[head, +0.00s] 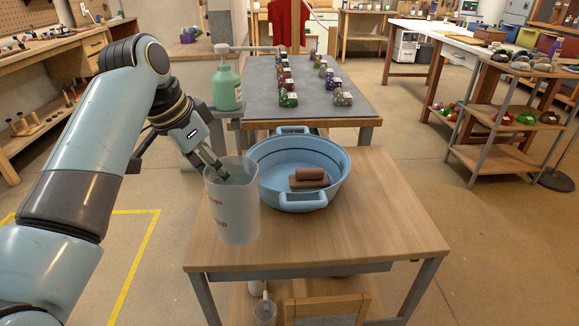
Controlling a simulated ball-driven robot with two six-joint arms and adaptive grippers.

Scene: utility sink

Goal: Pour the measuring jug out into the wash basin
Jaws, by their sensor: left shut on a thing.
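The measuring jug (232,208) is a translucent whitish cup with faint dark markings, about upright at the left part of the wooden table. My left gripper (221,172) is shut on the jug at its upper left side near the rim. I cannot tell whether the jug touches the table, and its contents do not show clearly. The wash basin (289,200) is a round light blue tub with two handles, just right of the jug on the same table. Brown blocks (309,178) lie inside the basin. My right gripper does not show.
The wooden table (370,230) is bare right of the basin and in front. A green pump bottle (227,88) stands behind the jug, near my left arm. A grey-topped table (310,85) behind holds several small coloured items. A shelf rack (503,158) stands at right.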

